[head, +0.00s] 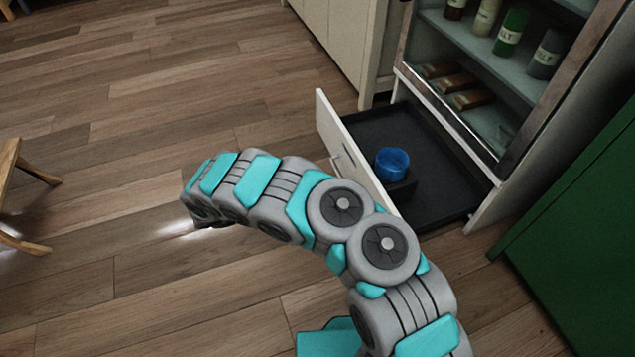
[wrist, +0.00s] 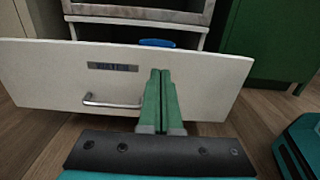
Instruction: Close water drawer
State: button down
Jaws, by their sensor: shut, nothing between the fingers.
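The water drawer is pulled out at the bottom of the cabinet, and its white front (head: 340,145) faces left in the head view. In the wrist view the drawer front (wrist: 210,85) spans most of the picture. It bears a dark label (wrist: 113,67), which seems to read WATER, and a metal bar handle (wrist: 112,101). My gripper (wrist: 160,75) is shut and empty, its green fingers pointing at the front, right of the handle. I cannot tell whether the fingertips touch it. In the head view my arm hides part of the front, and the fingers are not clear.
A blue round item (head: 392,164) stands inside the dark drawer tray (head: 440,165). Shelves above hold bottles (head: 511,33). A green cabinet (head: 580,200) stands at the right. A wooden stool (head: 22,178) is at the left edge. The wooden floor (head: 150,110) between is clear.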

aim_at(364, 169)
jog(key=x, duration=0.9)
jog(key=shift+d, duration=0.3)
jog(key=shift+w+f, duration=0.1)
